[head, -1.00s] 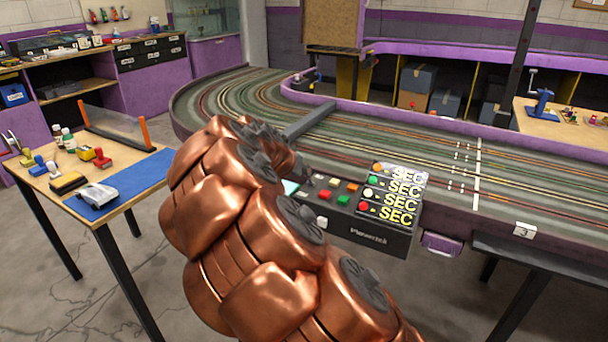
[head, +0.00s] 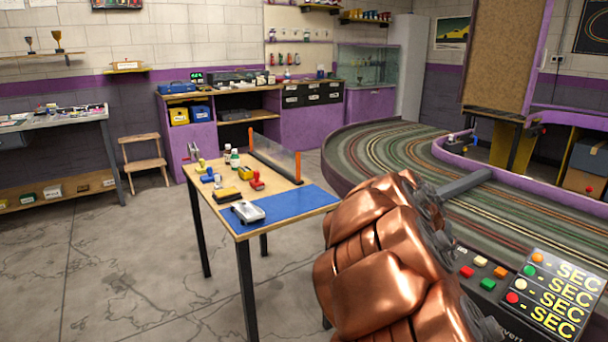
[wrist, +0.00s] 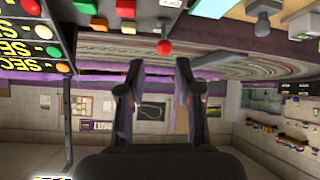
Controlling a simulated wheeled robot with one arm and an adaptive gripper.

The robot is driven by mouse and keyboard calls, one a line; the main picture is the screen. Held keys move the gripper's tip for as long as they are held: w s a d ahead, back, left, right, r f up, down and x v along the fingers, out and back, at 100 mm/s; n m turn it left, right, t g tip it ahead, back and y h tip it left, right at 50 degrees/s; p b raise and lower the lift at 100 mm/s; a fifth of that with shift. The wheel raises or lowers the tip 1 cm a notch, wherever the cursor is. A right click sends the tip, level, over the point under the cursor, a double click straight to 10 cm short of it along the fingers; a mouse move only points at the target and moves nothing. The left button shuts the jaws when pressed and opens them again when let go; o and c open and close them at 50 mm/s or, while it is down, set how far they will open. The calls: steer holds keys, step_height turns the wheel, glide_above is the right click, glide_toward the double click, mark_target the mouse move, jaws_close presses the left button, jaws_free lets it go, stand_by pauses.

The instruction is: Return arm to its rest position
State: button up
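My copper arm (head: 385,260) fills the lower right of the head view, bent upward in front of the slot track (head: 390,150). The arm hides my gripper there. In the wrist view my gripper (wrist: 160,68) shows two dark fingers spread apart with nothing held between them. That view is upside down. A red round knob (wrist: 164,47) shows beyond the gap between the fingers, apart from them. The control box (head: 545,290) with coloured buttons and "SEC" rows stands right of my arm in the head view. It also shows at upper left in the wrist view (wrist: 60,25).
A wooden table (head: 245,228) with a blue mat (head: 295,205), a silver toy car (head: 247,212), bottles and tools stands left of my arm. A clear panel with orange posts (head: 275,158) stands on it. A wooden step stool (head: 145,160) is behind. The floor at left is open.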

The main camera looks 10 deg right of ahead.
steer(key=s+a+f+n+g+y, duration=0.3)
steer(key=s+a, duration=0.5)
steer(key=s, duration=0.5)
steer(key=s+a+f+n+g+y, duration=0.2)
steer(key=s+a+f+n+y, duration=0.15)
steer(key=s+a, duration=0.7)
steer(key=s+a+f+n+g+y, duration=0.25)
steer(key=s+a+n, duration=0.2)
steer(key=s, duration=1.05)
steer(key=s+p+v, duration=0.2)
steer(key=p+v, duration=0.7)
steer(key=s+a+r+p+v, duration=0.1)
steer(key=s+p+v, duration=0.1)
steer(key=p+v, duration=0.7)
steer(key=shift+w+m+t+h, duration=0.3)
steer(key=shift+w+m+t, duration=0.05)
steer(key=shift+m, duration=0.05)
